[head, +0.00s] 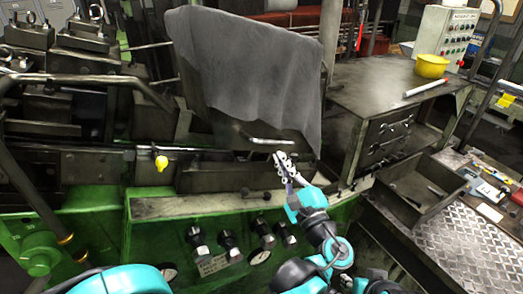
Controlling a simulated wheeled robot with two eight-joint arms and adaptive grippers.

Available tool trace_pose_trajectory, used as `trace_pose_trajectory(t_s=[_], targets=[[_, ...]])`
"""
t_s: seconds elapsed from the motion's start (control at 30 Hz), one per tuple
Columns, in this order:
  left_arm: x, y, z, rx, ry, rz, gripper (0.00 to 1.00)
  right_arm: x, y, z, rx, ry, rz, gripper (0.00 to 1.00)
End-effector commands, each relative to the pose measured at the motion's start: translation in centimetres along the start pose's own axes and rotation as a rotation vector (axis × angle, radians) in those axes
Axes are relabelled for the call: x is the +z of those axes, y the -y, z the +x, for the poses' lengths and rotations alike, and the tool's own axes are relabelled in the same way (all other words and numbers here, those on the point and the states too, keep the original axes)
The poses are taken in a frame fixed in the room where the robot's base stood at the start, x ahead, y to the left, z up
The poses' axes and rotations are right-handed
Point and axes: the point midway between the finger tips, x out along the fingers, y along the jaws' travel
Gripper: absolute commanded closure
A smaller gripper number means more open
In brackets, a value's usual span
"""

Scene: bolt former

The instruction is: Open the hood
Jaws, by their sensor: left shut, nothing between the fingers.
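The hood (225,128) is a dark metal cover on the green machine, with a grey cloth (245,60) draped over most of it. A pale bar handle (271,141) shows on its lower front, below the cloth's edge. The hood's lower edge is down near the machine bed; I cannot tell whether it touches. My left gripper (280,158) is shut and empty, just below the right end of the handle. I cannot tell whether it touches the handle. The cloth hides the hood's top and right side. My right gripper is not in view.
Right of the hood stands a dark metal cabinet (345,75) bearing a yellow bowl (431,66) and a white rod (425,88). An open tray (405,207) lies at the lower right. Black knobs (229,241) and a yellow knob (161,163) project from the machine front.

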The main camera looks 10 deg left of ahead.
Motion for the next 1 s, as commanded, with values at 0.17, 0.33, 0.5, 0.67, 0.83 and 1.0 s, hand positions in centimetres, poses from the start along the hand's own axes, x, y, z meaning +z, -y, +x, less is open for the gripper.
trace_pose_trajectory(t_s=[0.17, 0.33, 0.5, 0.67, 0.83, 1.0], targets=[[1.9, 0.0, 2.2, 0.25, -0.133, 0.439, 1.0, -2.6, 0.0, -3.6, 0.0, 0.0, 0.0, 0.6], [3.0, -0.5, 2.2, 0.404, -0.347, 0.813, 1.0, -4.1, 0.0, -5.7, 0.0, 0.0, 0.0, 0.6], [3.9, -0.7, 1.4, 0.469, -0.567, 1.086, 1.0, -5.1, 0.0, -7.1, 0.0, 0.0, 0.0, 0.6], [4.1, -0.9, 0.8, 0.477, -0.674, 1.201, 1.0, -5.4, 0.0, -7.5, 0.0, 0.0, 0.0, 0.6], [3.7, -2.2, 1.9, 0.479, -0.686, 1.214, 1.0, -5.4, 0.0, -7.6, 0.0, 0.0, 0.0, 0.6], [3.0, -4.2, 4.1, 0.479, -0.684, 1.212, 1.0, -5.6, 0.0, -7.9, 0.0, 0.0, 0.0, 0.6]])
